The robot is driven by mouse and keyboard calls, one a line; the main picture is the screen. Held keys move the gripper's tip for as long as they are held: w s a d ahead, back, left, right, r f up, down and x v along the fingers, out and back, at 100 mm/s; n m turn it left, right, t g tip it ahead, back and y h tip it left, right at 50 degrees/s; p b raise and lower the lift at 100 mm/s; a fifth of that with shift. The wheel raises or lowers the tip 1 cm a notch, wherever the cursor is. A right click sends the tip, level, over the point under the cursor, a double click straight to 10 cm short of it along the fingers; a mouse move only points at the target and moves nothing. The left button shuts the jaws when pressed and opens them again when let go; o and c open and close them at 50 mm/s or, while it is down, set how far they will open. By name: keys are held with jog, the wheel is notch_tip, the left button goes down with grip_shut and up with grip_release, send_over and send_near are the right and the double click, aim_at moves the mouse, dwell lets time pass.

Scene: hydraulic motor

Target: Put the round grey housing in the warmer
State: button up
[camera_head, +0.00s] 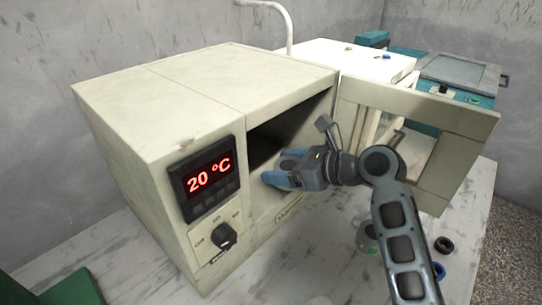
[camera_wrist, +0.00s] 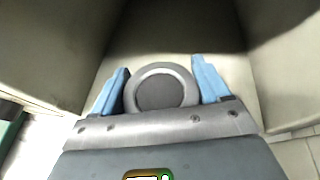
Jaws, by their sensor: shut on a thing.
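The warmer (camera_head: 140,95) is a cream box with its door (camera_head: 452,115) swung open to the right. Its display reads 20 °C. My gripper (camera_head: 278,178) reaches into the opening from the right, with its blue fingers at the front of the cavity. In the wrist view my gripper (camera_wrist: 161,85) is shut on the round grey housing (camera_wrist: 160,90), one finger on each side of it. The housing is over the cavity's pale floor; I cannot tell whether it touches it. In the head view the fingers hide the housing.
The cavity walls (camera_wrist: 50,50) stand close on both sides. A dial (camera_head: 224,236) is on the warmer's front. Small round parts (camera_head: 444,245) lie on the marble table at the right. A white box (camera_head: 350,58) and teal equipment (camera_head: 465,78) stand behind.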

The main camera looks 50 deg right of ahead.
aim_at(272, 169)
jog(key=shift+w+d, duration=0.25)
jog(key=shift+w, duration=0.35)
jog(key=shift+w+d, duration=0.25)
jog(key=shift+w, duration=0.35)
jog(key=w, duration=0.1)
jog(key=w+d, duration=0.1)
jog(key=w, duration=0.1)
jog(key=shift+d, duration=0.2)
jog(key=shift+a+f, duration=0.1)
jog(key=shift+f, duration=0.5)
jog(key=shift+s+f, duration=0.1)
jog(key=shift+f, duration=0.15)
jog(key=o, duration=1.3)
jog(key=shift+s, duration=0.1)
jog(key=v, duration=1.2)
